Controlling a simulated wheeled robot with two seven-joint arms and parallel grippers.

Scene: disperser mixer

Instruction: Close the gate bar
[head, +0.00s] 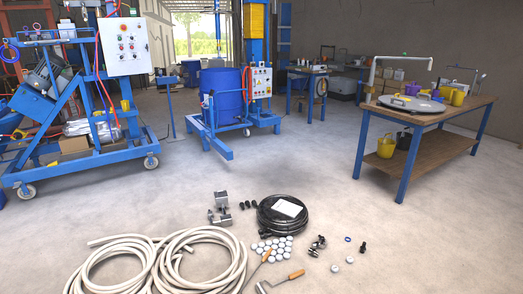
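The disperser mixer stands in the middle of the head view, with a blue drum (222,97) on its low blue frame and a tall blue column behind. A blue bar (216,142) at the front left of the frame sticks out toward me, low over the floor; it may be the gate bar, but I cannot tell for sure. The drum's front shows no bar across it. A control box (261,82) with buttons is at the drum's right. Neither of my grippers is in view.
Hoses (205,240), a black coil (283,215), white caps and small tools lie on the floor in front. A blue wheeled cart (80,160) stands left, a wooden workbench (425,107) right.

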